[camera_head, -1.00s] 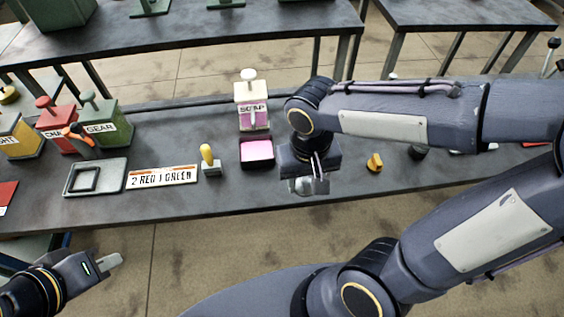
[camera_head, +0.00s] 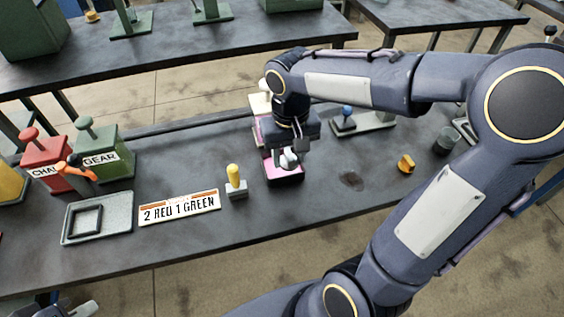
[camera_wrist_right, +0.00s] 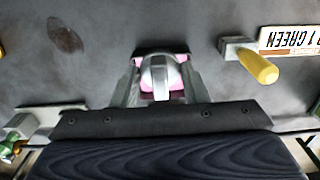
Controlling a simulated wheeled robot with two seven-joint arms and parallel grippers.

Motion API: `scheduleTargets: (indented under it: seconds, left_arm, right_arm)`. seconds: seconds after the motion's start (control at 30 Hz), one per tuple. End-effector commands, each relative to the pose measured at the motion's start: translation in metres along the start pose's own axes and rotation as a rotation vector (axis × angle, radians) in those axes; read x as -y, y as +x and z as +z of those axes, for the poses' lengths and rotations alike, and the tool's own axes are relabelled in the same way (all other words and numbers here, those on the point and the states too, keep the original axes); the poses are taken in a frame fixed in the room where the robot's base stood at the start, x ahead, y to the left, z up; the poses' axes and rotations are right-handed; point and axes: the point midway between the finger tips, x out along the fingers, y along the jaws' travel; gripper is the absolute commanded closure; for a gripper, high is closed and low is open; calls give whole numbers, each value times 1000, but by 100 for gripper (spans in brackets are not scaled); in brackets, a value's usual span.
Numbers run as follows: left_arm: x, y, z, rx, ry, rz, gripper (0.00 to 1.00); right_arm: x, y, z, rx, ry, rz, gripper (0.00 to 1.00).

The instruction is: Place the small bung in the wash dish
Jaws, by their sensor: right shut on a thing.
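The wash dish (camera_head: 286,180) is a small dark dish with pink content, near the middle of the bench. My right gripper (camera_head: 290,160) is directly over it. It is shut on a small pale grey, rounded piece, the small bung (camera_wrist_right: 160,76), which sits between the fingers in the right wrist view. The dish also shows behind the bung (camera_wrist_right: 160,50). The bung hides much of the dish there, and I cannot tell whether it touches the pink content. My left gripper (camera_head: 82,309) is at the bottom left edge, mostly cut off, below the bench front.
The soap dispenser (camera_head: 257,101) stands just behind the dish, partly hidden by my right arm. A grey tray (camera_head: 118,222) is farther left.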

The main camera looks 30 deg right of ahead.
Motion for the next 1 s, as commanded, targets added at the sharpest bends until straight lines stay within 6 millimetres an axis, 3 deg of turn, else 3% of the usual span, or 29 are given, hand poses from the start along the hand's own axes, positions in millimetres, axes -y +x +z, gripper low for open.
scheduleTargets:
  seconds: [0.1, 0.23, 0.4, 0.6, 1.0]
  left_arm:
    - [0, 0, 0, 0, 0, 0, 100]
    - [0, 0, 0, 0, 0, 0, 100]
    - [0, 0, 0, 0, 0, 0, 100]
    - [1, 1, 1, 0, 0, 0, 100]
    - [2, 4, 2, 0, 0, 0, 100]
  right_arm:
    - [0, 26, -18, 8, 1, 2, 83]
    - [0, 41, -31, 5, 1, 1, 83]
    - [0, 52, -40, 4, 0, 1, 83]
    - [0, 80, -41, 5, -1, 2, 83]
    - [0, 87, -42, 2, 0, 0, 83]
